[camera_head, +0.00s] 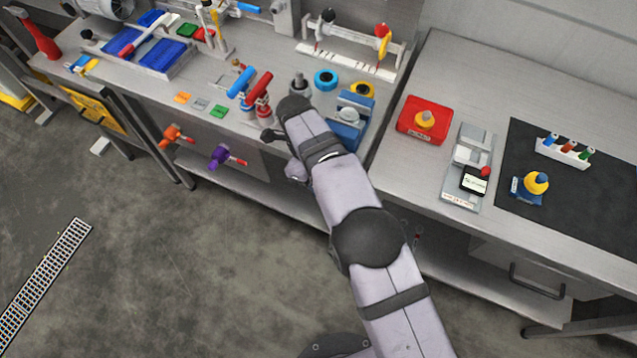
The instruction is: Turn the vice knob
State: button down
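A blue vice-like fixture (345,136) with a pale round part on top stands near the front right edge of the left bench, just right of my arm. I cannot make out its knob for certain; my arm covers part of this area. My gripper (269,135) is at the bench's front edge, left of the blue fixture and just below the red-handled tool (257,92). It is small, dark and partly hidden by my own wrist, so I cannot tell whether its fingers are open or whether they touch anything.
Orange (172,133) and purple (220,156) handles stick out from the bench front, left of my gripper. A red box (424,120) sits on the right bench (432,66). The floor in front is clear.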

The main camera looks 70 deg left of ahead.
jog(key=c, duration=1.6)
grip_release()
jog(key=shift+c, duration=0.2)
jog(key=shift+r+p, duration=0.25)
jog(key=shift+p, duration=0.75)
